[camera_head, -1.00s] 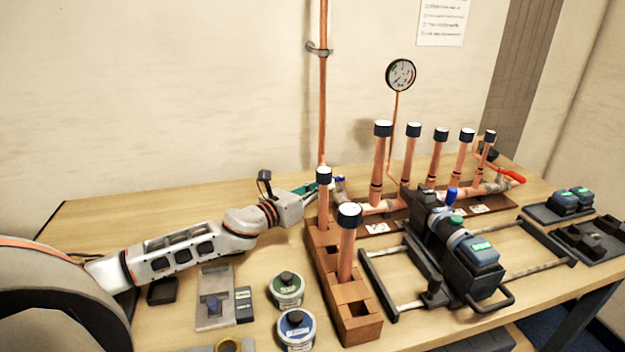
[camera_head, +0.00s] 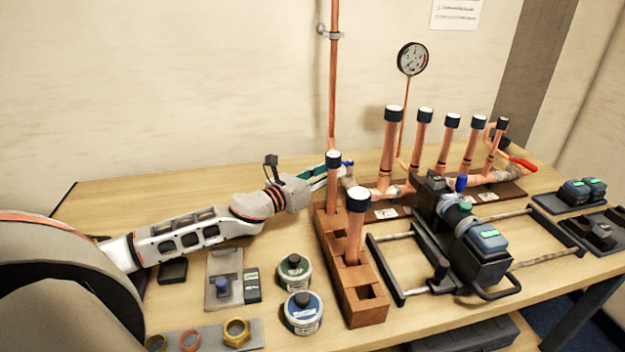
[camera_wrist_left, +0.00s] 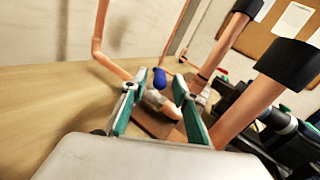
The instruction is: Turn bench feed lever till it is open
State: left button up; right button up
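The feed valve's blue lever (camera_head: 348,163) is at the left end of the copper manifold, on the bench near the wall pipe. It also shows in the left wrist view (camera_wrist_left: 159,77), between and just beyond my fingertips. My left gripper (camera_head: 326,171) reaches in from the left, partly behind a capped pipe in the head view. In the left wrist view its two green fingers (camera_wrist_left: 155,90) are apart with nothing held between them. I cannot tell whether a finger touches the lever. My right gripper is out of view.
A wooden block (camera_head: 349,289) holding capped copper pipes stands right in front of my left gripper. A black clamp machine (camera_head: 480,255) fills the right of the bench. Two round tins (camera_head: 303,312) sit in front. The bench behind my left forearm is clear.

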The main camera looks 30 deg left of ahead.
pick_arm(q)
jog(key=v, duration=1.1)
jog(key=shift+s, duration=0.15)
jog(key=shift+f, duration=0.1)
